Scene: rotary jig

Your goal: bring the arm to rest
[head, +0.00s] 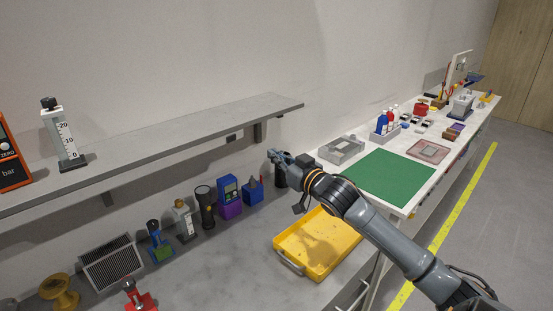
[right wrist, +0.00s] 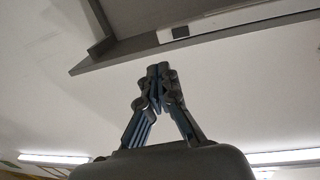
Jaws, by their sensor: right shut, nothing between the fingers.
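My right gripper (head: 276,155) is at the end of my right arm, which comes in from the lower right of the head view. It is raised above the grey bench (head: 222,262), near the right end of the wall shelf (head: 200,128). Its fingers are together and empty. In the right wrist view the closed fingertips (right wrist: 158,72) point up toward the underside of the shelf (right wrist: 215,25); whether they touch it cannot be told, but a gap shows. My left gripper is not in view.
A yellow tray (head: 318,243) lies on the bench below my right arm. Several devices, including a blue and purple one (head: 229,196), stand along the wall. A second bench with a green mat (head: 380,177) extends to the right. The aisle floor (head: 480,220) is clear.

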